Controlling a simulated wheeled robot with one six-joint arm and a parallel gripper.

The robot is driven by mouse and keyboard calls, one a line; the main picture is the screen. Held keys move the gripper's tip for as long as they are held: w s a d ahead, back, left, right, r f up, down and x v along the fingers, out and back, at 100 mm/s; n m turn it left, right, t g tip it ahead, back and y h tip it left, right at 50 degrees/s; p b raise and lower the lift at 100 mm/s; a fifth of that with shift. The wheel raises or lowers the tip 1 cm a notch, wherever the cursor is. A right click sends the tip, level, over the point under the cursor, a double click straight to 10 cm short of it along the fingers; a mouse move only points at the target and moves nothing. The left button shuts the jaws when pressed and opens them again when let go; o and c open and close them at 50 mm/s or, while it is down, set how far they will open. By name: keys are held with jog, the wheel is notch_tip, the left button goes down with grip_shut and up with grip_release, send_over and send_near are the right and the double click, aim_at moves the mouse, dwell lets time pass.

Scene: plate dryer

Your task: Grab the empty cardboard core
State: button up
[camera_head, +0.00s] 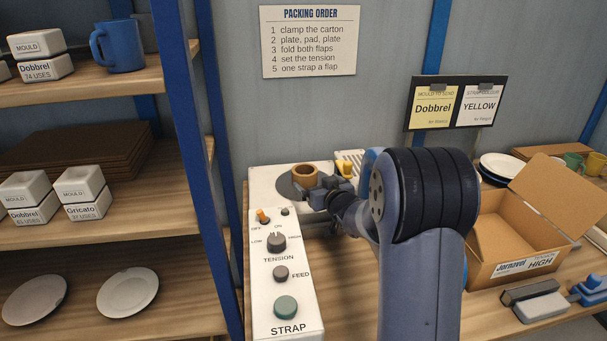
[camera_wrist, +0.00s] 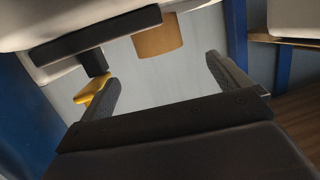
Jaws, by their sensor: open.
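The cardboard core (camera_head: 304,175) is a short brown tube standing upright on a grey disc (camera_head: 288,190) on top of the white strapping machine (camera_head: 262,178). My gripper (camera_head: 316,193) is close beside it, on its near right side. In the wrist view my gripper's two dark fingers (camera_wrist: 161,70) are spread apart with nothing between them. The core (camera_wrist: 158,41) shows there as a tan block just beyond the fingertips, roughly in line with the gap. Its top and inside are not clear in that view. I cannot tell whether a finger touches it.
A yellow part (camera_head: 345,168) sits right of the core, and it also shows near one finger in the wrist view (camera_wrist: 90,93). The control panel (camera_head: 285,290) stands in front. An open carton (camera_head: 510,235) is to the right. A blue shelf post (camera_head: 188,130) rises at left.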

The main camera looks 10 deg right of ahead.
jog(key=p, duration=0.2)
send_near(301, 168)
jog(key=x, duration=0.4)
jog(key=shift+w+f, duration=0.1)
jog(key=shift+w, duration=0.2)
jog(key=c, duration=1.1)
